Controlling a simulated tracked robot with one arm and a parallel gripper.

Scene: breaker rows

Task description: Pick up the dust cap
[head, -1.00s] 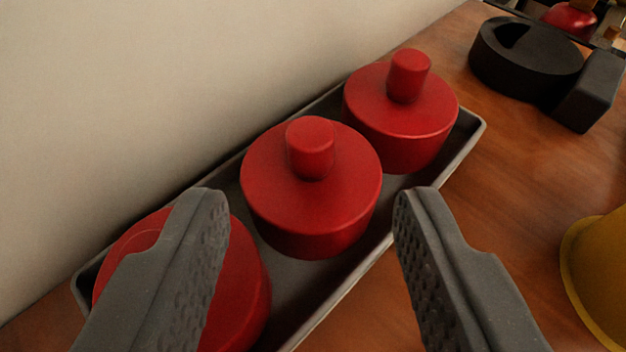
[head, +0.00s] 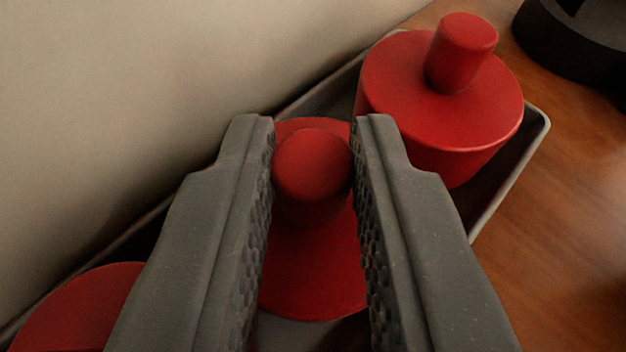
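Red dust caps with round bodies and upright knobs stand in a row in a grey tray (head: 545,125). The middle dust cap (head: 314,275) is between the fingers of my gripper (head: 314,125). Its knob fills the gap, and both ridged pads appear to touch its sides. The fingers hide the left and right parts of its body. It still appears to sit in the tray. Another red cap (head: 415,85) stands behind it to the right, clear of the fingers. A third red cap (head: 75,310) shows partly at the lower left, cut off by the frame and the left finger.
A pale wall (head: 150,80) runs close along the tray's left side. A dark round object (head: 570,45) stands on the wooden table (head: 545,230) at the upper right. The table right of the tray is bare in view.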

